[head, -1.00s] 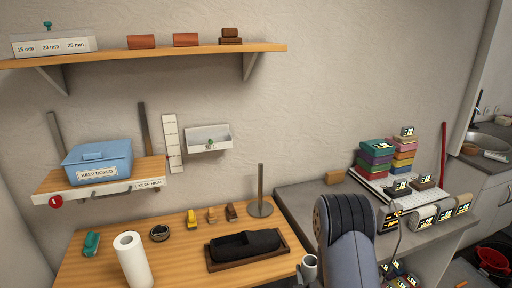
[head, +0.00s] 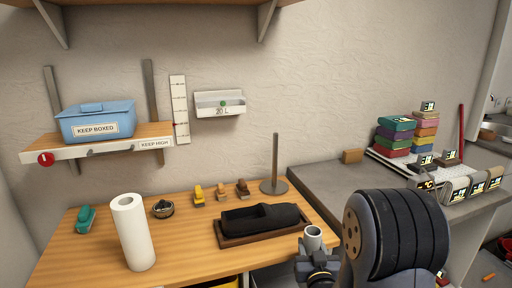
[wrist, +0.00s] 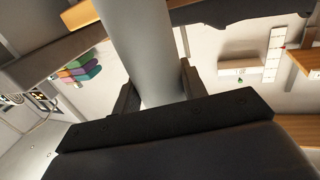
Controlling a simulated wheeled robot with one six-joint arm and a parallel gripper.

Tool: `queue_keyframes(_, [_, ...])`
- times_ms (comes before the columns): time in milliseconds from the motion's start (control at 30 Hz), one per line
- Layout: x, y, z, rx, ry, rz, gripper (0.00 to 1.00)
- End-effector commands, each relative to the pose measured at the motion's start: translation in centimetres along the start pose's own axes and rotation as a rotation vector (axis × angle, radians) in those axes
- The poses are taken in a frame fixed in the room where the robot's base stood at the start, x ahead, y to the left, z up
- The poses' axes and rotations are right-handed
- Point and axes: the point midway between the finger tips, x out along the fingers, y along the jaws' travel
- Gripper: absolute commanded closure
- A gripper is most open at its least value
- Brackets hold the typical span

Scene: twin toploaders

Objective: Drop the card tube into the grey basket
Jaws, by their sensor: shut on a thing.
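The card tube is a pale grey hollow cylinder. In the head view its open upper end (head: 313,234) shows near the front right corner of the wooden table. My gripper (head: 314,254) is shut around the tube, which looks roughly upright. In the wrist view the tube (wrist: 143,45) stands between the two dark fingers of my gripper (wrist: 157,88), one on each side. The tube's lower end is hidden. I see no grey basket in these views.
The wooden table (head: 185,250) holds a white paper roll (head: 133,232), a dark tray with a black item (head: 262,219), a stand with a rod (head: 275,165) and small blocks. A grey counter (head: 340,183) with stacked coloured boxes (head: 396,136) stands at the right.

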Motion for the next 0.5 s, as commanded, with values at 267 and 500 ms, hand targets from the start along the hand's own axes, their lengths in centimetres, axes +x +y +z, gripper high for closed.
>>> queue_keyframes(267, [0.0,0.0,-0.5,-0.001,0.003,0.000,0.81])
queue_keyframes(500, [0.0,0.0,-0.1,-0.002,-0.002,-0.001,0.81])
